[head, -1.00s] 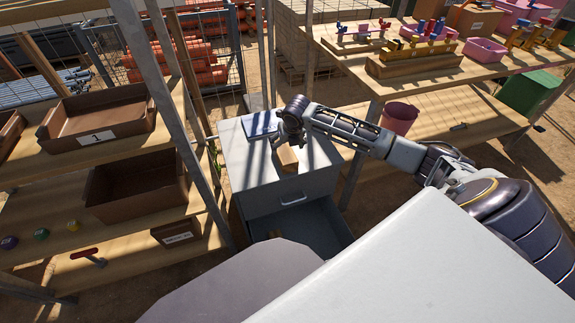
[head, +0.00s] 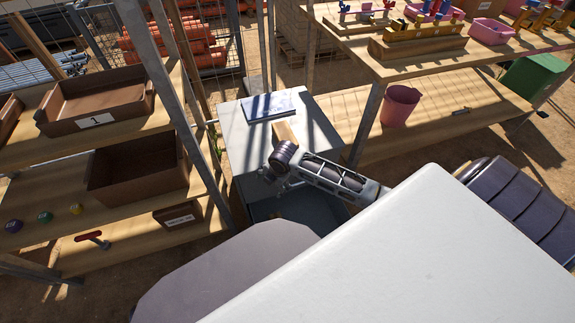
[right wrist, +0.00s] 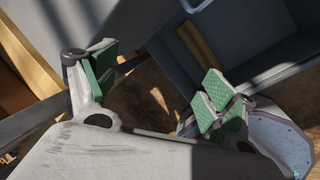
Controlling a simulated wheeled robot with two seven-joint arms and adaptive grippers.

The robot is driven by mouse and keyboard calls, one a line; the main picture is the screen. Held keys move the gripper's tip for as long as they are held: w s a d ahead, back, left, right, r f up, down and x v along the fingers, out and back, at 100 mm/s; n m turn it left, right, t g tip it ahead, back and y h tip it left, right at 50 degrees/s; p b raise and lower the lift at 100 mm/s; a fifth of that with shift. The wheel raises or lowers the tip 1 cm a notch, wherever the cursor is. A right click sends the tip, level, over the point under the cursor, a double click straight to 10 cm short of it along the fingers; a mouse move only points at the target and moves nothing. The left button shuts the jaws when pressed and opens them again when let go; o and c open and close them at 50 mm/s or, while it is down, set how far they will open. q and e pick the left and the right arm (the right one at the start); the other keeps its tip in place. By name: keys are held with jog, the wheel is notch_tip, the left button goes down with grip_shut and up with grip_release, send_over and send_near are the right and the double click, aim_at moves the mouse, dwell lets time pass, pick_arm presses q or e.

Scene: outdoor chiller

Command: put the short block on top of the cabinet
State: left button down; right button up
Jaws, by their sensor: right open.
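The grey cabinet (head: 243,150) stands in the middle of the head view. A light wooden block (head: 284,131) lies on its top, just in front of a blue-and-white flat pad (head: 268,107); I take it to be the short block. My right gripper (head: 270,178) is at the cabinet's front, nearer to me than the block, its fingers mostly hidden. In the right wrist view my right gripper (right wrist: 160,80) is open, with nothing between its green pads. The cabinet handle (right wrist: 195,4) shows at that view's top edge. My left gripper is out of view.
The cabinet's drawer (head: 300,207) is open below the right arm. A shelf with brown trays (head: 100,105) and a metal post (head: 165,100) stands close on the left. A wooden bench (head: 440,120) with a pink bucket (head: 400,105) is on the right.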

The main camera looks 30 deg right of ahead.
jog(key=s+a+f+m, duration=0.2)
jog(key=s+f+m, duration=0.1)
jog(key=s+m, duration=0.3)
jog(key=s+a+f+m+g, duration=0.1)
jog(key=s+a+f+m, duration=0.1)
jog(key=s+m, duration=0.4)
jog(key=s+a+f+m+g, duration=0.1)
jog(key=s+a+f+m, duration=0.1)
jog(key=s+f+m, duration=0.2)
jog(key=s+m, duration=0.3)
jog(key=s, duration=0.1)
jog(key=shift+s+a+f, duration=0.15)
jog(key=shift+f, duration=0.1)
jog(key=shift+s, duration=0.1)
